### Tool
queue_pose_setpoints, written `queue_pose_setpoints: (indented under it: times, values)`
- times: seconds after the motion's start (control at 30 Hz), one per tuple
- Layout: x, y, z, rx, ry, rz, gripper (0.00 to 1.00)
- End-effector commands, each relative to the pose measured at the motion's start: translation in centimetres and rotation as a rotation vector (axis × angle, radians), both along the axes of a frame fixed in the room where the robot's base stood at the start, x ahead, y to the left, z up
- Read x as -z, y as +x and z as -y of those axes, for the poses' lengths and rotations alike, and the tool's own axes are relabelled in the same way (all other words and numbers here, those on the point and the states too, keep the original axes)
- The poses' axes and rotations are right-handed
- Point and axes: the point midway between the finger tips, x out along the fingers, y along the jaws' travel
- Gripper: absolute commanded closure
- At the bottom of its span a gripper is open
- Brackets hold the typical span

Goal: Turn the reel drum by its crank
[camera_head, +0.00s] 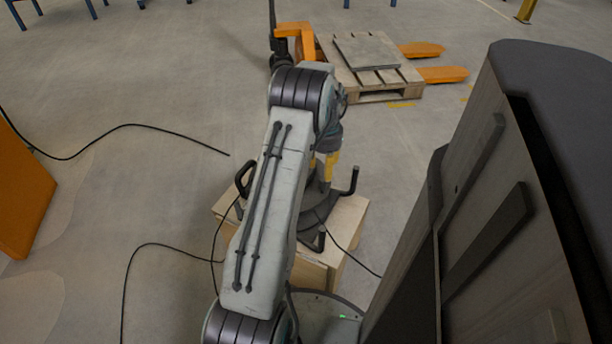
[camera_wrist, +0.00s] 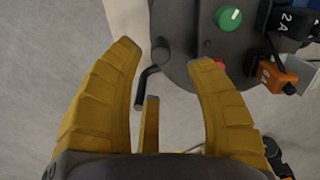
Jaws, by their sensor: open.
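A dark round drum (camera_head: 328,204) with black upright bent handles sits on a pale wooden box; my arm hides part of it. One black bent handle (camera_head: 351,181) stands at its right side, and another (camera_head: 319,240) at its near side. My gripper (camera_head: 322,172) has yellow fingers and points down over the drum. In the wrist view my gripper (camera_wrist: 168,62) is open, with a black bent handle (camera_wrist: 146,82) in view between its fingers. The handle is not gripped; contact and depth cannot be told. I cannot tell which handle is the crank.
The wooden box (camera_head: 342,262) stands on the floor with black cables around it. A tall dark-topped cabinet (camera_head: 480,200) fills the right side. A pallet (camera_head: 375,65) lies behind. In the wrist view, a dark body bears a green knob (camera_wrist: 230,18).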

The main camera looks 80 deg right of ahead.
Motion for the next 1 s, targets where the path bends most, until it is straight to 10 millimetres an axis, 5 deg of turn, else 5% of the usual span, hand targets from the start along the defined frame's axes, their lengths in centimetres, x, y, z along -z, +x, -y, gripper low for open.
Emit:
queue_pose_setpoints:
  times: [1.0]
  values:
    - [7.1, -0.2, 0.0, 0.006, 0.001, 0.0, 0.5]
